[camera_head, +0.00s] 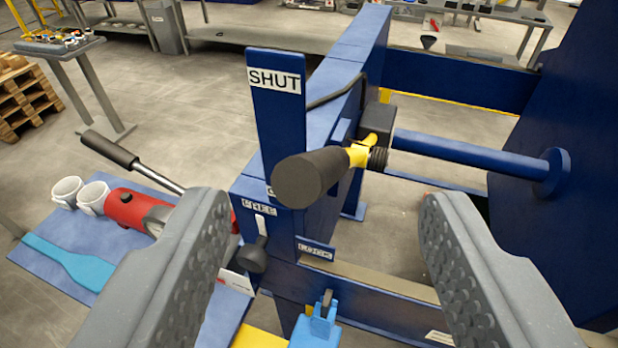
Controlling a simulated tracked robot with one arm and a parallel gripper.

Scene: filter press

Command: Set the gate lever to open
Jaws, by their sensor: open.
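The gate lever has a thick black grip (311,178) on a yellow arm (362,151) that joins a black block on the blue press frame. Its grip points toward me, in front of a blue upright plate with a SHUT label (274,80). Another label below is mostly hidden behind the grip. My gripper (325,240) is open, with one grey ribbed finger at the lower left and one at the lower right. The black grip lies between and beyond the fingers, and I see no contact.
Below the lever are a FREE label (259,207), a small black knob (252,257) and a LOCK label (316,249). A light blue clip (316,328) is lower. At left, a blue mat holds a red tool (130,208), white cups (92,196) and a blue scraper (65,260).

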